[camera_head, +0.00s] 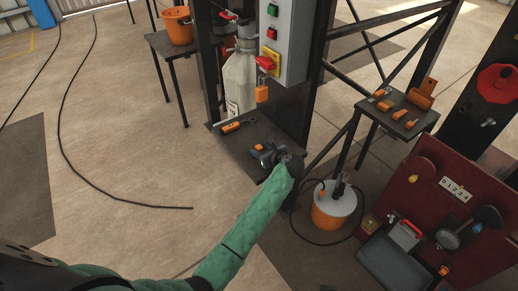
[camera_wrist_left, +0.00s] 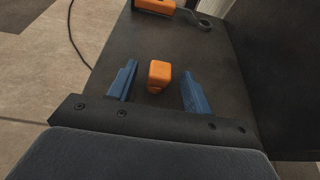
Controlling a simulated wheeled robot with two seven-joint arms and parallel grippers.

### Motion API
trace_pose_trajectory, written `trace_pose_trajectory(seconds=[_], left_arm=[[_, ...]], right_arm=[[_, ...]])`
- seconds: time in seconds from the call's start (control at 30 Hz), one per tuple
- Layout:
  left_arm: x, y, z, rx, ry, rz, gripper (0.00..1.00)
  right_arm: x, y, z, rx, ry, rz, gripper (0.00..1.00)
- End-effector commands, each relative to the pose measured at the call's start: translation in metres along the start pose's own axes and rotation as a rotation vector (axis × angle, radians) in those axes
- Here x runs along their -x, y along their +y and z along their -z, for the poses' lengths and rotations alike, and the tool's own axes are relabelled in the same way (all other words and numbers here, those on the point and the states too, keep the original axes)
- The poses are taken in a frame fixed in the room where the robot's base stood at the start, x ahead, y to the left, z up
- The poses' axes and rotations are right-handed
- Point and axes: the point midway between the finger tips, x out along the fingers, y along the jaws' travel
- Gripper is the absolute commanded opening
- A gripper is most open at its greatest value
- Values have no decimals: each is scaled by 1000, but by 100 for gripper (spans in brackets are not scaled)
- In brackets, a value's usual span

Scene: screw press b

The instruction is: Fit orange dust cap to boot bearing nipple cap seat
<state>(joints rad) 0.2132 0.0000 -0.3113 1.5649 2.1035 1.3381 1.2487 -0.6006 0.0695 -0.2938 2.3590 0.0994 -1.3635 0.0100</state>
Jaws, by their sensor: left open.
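A small orange piece, which looks like the dust cap (camera_wrist_left: 159,73), stands on a dark plate (camera_wrist_left: 210,95). My left gripper (camera_wrist_left: 158,90) is open, with one blue finger on each side of the cap and a gap on both sides. In the head view the left gripper (camera_head: 266,155) is low over the same dark plate, and orange (camera_head: 258,147) shows at its fingers. I cannot make out the boot bearing nipple cap seat for sure. My right gripper is not in view.
An orange-handled tool (camera_wrist_left: 155,6) lies farther along the plate. A pale sack-like cylinder (camera_head: 240,80) and a grey control box (camera_head: 290,40) rise behind. A side table (camera_head: 425,122) holds several orange parts. An orange-and-white bucket (camera_head: 333,212) and a red machine (camera_head: 455,225) stand right.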

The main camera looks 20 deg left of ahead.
Motion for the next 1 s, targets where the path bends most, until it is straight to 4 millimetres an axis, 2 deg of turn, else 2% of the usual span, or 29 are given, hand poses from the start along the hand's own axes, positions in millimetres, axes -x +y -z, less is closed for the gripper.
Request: trace_pose_trajectory(seconds=[0.03, 0.3, 0.63, 0.87, 1.0], left_arm=[[-6, 1, -4, -3, -5, -1, 50], [-33, 0, -3, -2, -3, 0, 50], [-37, 0, -1, 0, -1, 1, 50], [-37, 0, -2, 0, -1, 0, 5], [-37, 0, -2, 0, -1, 0, 2]], right_arm=[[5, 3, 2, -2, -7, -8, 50], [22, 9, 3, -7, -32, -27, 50], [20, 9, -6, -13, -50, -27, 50], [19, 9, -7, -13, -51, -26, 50], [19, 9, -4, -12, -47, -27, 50]])
